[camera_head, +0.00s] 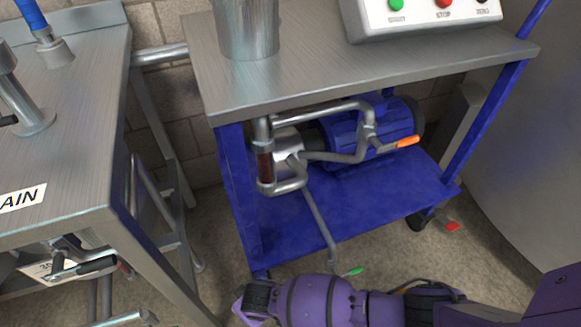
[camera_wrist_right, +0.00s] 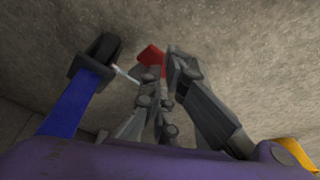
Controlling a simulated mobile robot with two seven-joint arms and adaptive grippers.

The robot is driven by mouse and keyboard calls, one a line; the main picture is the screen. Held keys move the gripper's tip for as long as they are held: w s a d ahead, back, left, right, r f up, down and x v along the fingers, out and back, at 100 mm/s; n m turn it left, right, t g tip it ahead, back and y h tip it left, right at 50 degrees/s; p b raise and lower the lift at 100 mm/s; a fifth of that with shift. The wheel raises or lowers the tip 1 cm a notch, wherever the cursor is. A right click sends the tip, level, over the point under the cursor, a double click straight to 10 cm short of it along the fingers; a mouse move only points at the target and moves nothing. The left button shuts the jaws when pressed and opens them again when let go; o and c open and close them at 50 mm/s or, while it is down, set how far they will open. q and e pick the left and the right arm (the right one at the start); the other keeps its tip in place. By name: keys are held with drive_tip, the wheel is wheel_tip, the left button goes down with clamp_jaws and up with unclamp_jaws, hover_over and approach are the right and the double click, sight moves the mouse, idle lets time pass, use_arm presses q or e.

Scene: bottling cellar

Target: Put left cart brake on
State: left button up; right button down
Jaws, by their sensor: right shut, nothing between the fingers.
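The cart has a steel top (camera_head: 330,75) and a blue lower frame (camera_head: 345,215). A red pedal (camera_head: 452,226) shows by the right caster (camera_head: 418,221) in the head view. The left caster (camera_head: 262,274) is mostly hidden behind my purple right arm. In the right wrist view my right gripper (camera_wrist_right: 162,62) is shut and empty. A red pedal (camera_wrist_right: 149,57) lies just beyond its fingertips, beside a dark caster (camera_wrist_right: 98,50) under a blue leg. I cannot tell whether they touch, or which caster this is. My left gripper is not in view.
A blue motor (camera_head: 365,135) with pipes and an orange handle (camera_head: 408,142) sits on the cart shelf. A green tip (camera_head: 350,272) shows low near a pipe end. A steel table (camera_head: 75,130) stands left. A control box (camera_head: 420,15) and metal vessel (camera_head: 246,30) stand on the cart top.

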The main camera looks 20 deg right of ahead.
drive_tip(key=shift+w+a, duration=0.1)
drive_tip(key=shift+w, duration=0.2)
drive_tip(key=shift+f, duration=0.3)
drive_tip(key=shift+s+d+b+x, duration=0.1)
drive_tip(key=shift+s+b+x, duration=0.1)
drive_tip(key=shift+b+x, duration=0.6)
drive_tip(key=shift+s+d+b+x, duration=0.15)
drive_tip(key=shift+b+x, duration=0.3)
drive_tip(key=shift+x, duration=0.6)
drive_tip(key=p+v, duration=0.1)
drive_tip(key=v, duration=0.1)
drive_tip(key=p+v, duration=0.2)
drive_tip(key=w+p+v, duration=0.1)
drive_tip(key=p+v, duration=0.1)
drive_tip(key=shift+w+a+r, duration=0.15)
drive_tip(key=shift+a, duration=0.25)
